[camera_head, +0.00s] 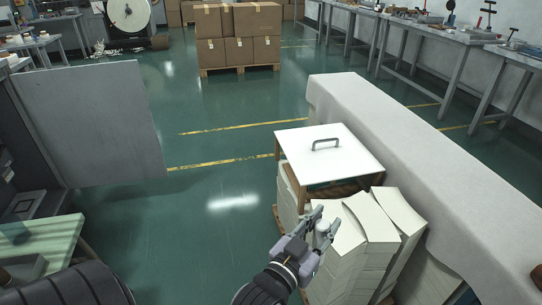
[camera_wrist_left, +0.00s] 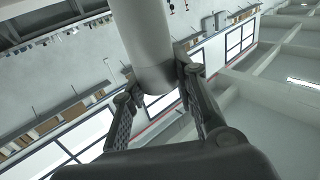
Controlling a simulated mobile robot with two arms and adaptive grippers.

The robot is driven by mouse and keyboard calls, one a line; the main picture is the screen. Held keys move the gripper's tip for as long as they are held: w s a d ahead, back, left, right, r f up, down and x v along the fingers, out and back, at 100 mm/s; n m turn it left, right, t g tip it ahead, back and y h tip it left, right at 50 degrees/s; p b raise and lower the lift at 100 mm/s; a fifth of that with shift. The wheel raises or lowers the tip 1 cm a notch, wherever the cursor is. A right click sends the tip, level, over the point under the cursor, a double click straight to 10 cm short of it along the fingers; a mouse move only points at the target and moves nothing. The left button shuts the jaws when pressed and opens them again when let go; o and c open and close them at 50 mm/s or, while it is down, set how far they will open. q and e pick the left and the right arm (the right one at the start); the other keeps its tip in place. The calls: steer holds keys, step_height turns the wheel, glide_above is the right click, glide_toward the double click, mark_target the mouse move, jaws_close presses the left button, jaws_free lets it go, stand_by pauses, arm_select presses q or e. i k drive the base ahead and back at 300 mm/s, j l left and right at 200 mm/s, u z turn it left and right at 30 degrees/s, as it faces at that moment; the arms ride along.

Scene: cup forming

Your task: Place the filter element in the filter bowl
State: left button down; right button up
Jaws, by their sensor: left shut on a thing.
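A white cylinder, which looks like the filter element (camera_wrist_left: 146,40), runs from the top edge of the left wrist view down between the fingers. Its rounded lower end lies between the fingertips; its other end is out of that view. My left gripper (camera_wrist_left: 158,84) is shut on it, one finger on each side. In the head view my left gripper (camera_head: 319,227) is at the lower middle, in front of stacked pale sheets, with only a small whitish part of the held thing showing. I cannot make out the filter bowl in either view. My right gripper is not in view.
Stacks of pale sheets (camera_head: 365,215) and a white lidded box with a handle (camera_head: 310,160) stand beside the gripper. A long cloth-covered table (camera_head: 410,150) runs along the right. A grey panel (camera_head: 95,120) stands at left. Green floor (camera_head: 200,230) is clear between.

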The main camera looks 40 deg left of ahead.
mark_target(21, 237)
steer(key=u, duration=1.55)
steer(key=i+u, duration=0.25)
steer(key=u, duration=0.25)
steer(key=i+u, duration=0.25)
steer(key=u, duration=0.2)
steer(key=i+l+u, duration=0.15)
steer(key=u, duration=0.35)
steer(key=i+l, duration=0.35)
